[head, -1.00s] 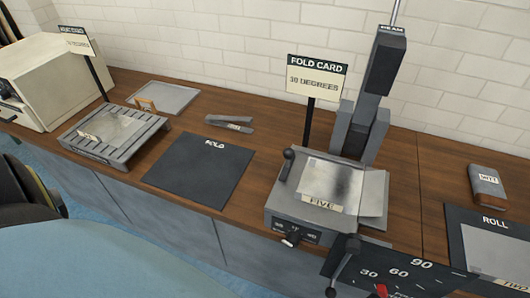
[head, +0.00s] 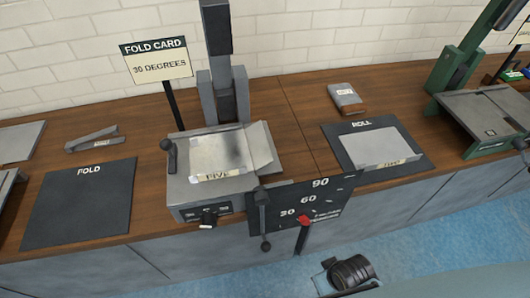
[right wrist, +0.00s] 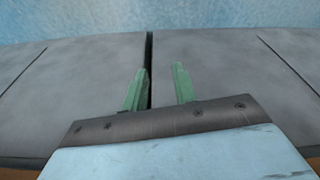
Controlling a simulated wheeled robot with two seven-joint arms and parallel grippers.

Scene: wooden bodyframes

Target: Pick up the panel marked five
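The panel marked FIVE (head: 219,153) is a pale metallic sheet in the head view. It lies on the grey folding machine (head: 193,196), and its right part is bent up as a raised flap (head: 262,146). The FIVE label is at its front edge. My right gripper shows in the right wrist view (right wrist: 159,88) with two green fingers apart and nothing between them. It faces grey cabinet fronts, away from the panel. My left gripper is not in view.
A dial plate (head: 295,208) marked 30, 60, 90 with a red pointer and levers projects at the machine's front right. A FOLD CARD sign (head: 156,58) reads 30 degrees. A dark FOLD mat (head: 80,205) is left; a ROLL mat (head: 417,162) with another panel (head: 382,149) is right.

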